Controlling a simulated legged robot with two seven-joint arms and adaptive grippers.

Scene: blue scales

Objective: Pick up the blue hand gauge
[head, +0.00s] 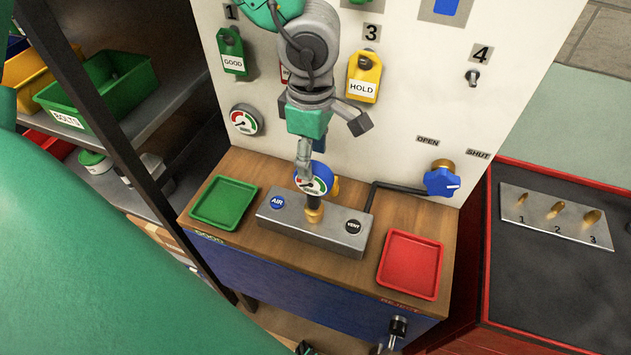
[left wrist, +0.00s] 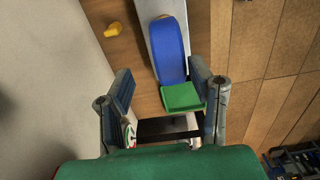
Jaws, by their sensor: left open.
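The blue hand gauge (head: 325,174) stands upright on the grey metal block on the bench, its red-and-white dial facing the front and a brass stem below. My left gripper (head: 328,148) is open just above and behind it, one finger partly in front of the gauge's top. In the left wrist view, the gauge's blue back (left wrist: 171,50) lies ahead of the open left fingers (left wrist: 160,83), with nothing held between them. I cannot tell whether a finger touches the gauge. My right gripper is not in view.
The metal block (head: 285,228) carries AIR and VENT buttons. A green tray (head: 224,203) is left of it, a red tray (head: 411,265) right. A white panel (head: 420,90) with hanging tags stands behind. A blue valve knob (head: 441,182) and black hose are to the right.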

